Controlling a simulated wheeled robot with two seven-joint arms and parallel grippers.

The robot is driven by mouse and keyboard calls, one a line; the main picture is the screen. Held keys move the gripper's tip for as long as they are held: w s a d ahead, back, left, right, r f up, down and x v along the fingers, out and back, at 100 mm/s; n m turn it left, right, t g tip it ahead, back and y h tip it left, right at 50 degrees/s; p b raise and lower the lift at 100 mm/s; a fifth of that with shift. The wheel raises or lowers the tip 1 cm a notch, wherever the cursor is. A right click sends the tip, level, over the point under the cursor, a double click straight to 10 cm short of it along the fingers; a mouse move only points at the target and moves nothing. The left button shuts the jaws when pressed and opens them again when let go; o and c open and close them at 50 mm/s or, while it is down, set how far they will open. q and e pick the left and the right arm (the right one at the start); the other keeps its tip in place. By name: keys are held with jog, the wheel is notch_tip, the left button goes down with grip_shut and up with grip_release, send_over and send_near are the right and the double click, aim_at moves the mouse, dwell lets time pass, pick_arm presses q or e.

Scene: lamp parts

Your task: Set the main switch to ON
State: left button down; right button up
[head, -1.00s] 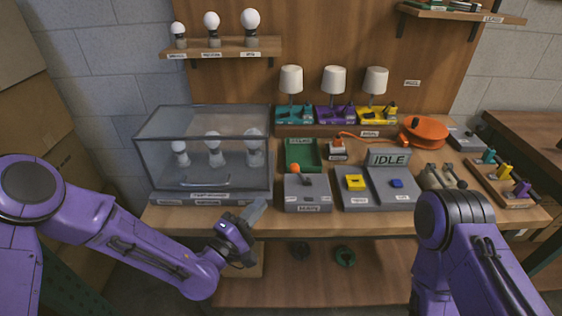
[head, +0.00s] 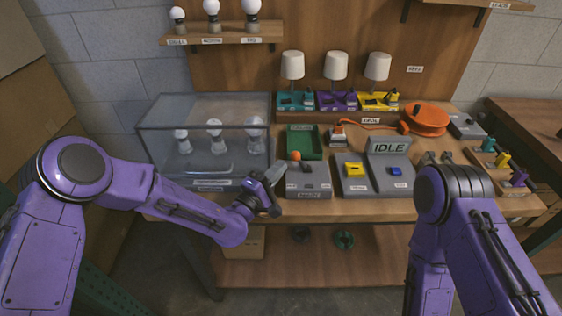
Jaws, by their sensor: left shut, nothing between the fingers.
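The main switch is a grey box (head: 310,182) with a lever topped by an orange knob (head: 296,155), near the front middle of the bench in the head view. The knob leans to the left; whether that is ON or OFF I cannot tell. My left gripper (head: 277,172) is shut and empty, just left of the switch box and close to the knob. Whether it touches the box is not clear. My right gripper is out of view; only my right arm shows at the lower right.
A glass case (head: 207,140) with bulbs stands left of the switch. A green tray (head: 305,142) lies behind it. Right of it are a box with a yellow button (head: 354,169) and one with a blue button (head: 397,171) below an IDLE display (head: 390,148).

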pick_arm(q)
jog(key=shift+x, duration=0.85)
jog(key=shift+r, duration=0.1)
